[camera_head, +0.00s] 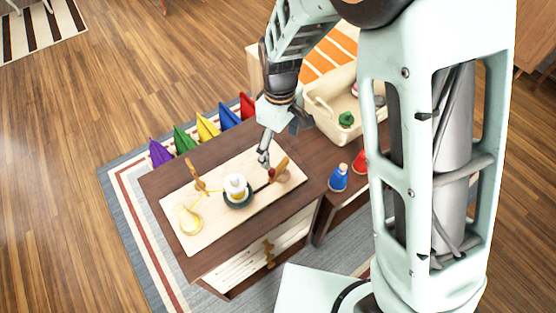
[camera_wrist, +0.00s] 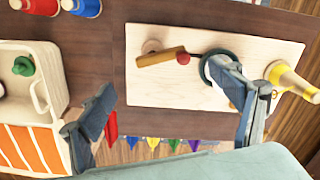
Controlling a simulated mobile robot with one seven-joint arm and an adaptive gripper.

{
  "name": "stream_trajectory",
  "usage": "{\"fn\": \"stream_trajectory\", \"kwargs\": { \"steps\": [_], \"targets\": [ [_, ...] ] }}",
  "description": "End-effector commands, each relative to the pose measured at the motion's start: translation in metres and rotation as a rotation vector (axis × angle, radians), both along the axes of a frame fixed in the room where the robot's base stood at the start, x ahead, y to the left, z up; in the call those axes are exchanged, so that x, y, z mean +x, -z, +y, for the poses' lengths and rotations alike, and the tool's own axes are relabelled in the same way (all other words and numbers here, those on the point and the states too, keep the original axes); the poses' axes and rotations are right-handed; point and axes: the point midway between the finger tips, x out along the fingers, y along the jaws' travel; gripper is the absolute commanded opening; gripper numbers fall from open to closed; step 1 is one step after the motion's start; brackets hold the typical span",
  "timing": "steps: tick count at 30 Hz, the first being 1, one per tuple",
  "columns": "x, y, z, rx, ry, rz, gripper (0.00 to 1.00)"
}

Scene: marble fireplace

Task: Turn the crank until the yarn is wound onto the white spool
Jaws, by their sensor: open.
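A pale wooden board (camera_head: 215,215) lies on the dark brown cabinet top. A white spool (camera_head: 237,187) stands upright on a dark round base near its middle. Yellow yarn (camera_head: 188,220) sits on a cone at the board's left end. My gripper (camera_head: 263,157) is open and empty near the knob. In the wrist view, a finger partly hides the spool area.
A cream bin (camera_head: 325,118) with a green item stands right of my gripper. Blue (camera_head: 338,178) and red (camera_head: 360,162) cones stand on the lower surface at right. Coloured pennants (camera_head: 208,127) line the cabinet's far side. The cabinet top left of the board is clear.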

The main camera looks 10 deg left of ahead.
Motion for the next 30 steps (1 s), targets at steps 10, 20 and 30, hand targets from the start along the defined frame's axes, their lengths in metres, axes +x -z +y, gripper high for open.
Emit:
{"fn": "stream_trajectory", "kwargs": {
  "steps": [10, 20, 30],
  "targets": [
    [-0.001, 0.065, 0.001, -0.001, 0.001, 0.003, 0.84],
    [0.0, 0.096, 0.001, 0.003, 0.001, -0.001, 0.84],
    [0.0, 0.097, 0.002, 0.003, 0.001, -0.002, 0.8]
  ]
}}
